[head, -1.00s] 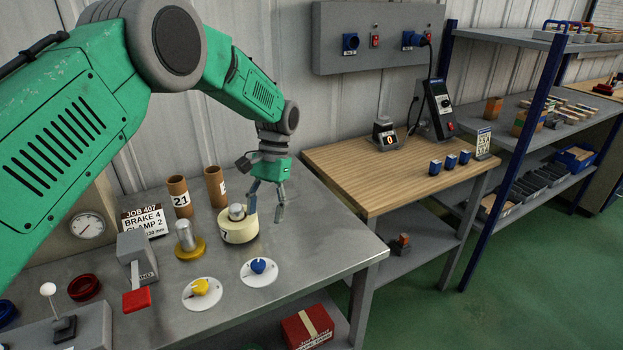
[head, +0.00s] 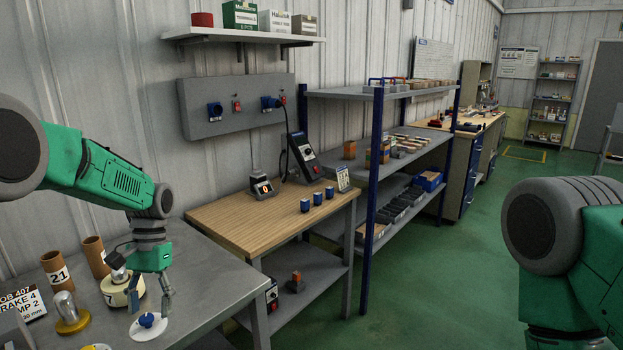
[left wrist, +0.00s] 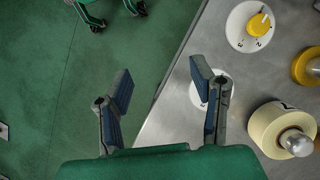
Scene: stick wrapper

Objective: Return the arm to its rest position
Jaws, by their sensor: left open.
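My left arm (head: 110,178) is green and grey and reaches in from the left in the head view. My left gripper (head: 150,298) hangs over the metal bench, beside the cream roll and above the blue knob dial. In the left wrist view the left gripper (left wrist: 160,88) has its two fingers wide apart with nothing between them. It hangs over the bench edge, with the green floor to the left. My right arm (head: 570,255) shows at the right edge of the head view; its gripper is out of view.
The metal bench (head: 205,265) holds the cream roll (head: 118,292), brown tubes (head: 54,269) and the blue knob dial (head: 147,326). A yellow knob dial (left wrist: 250,25) is near the gripper. A wooden table (head: 225,217) and blue-post shelving (head: 377,150) stand to the right. The floor between is clear.

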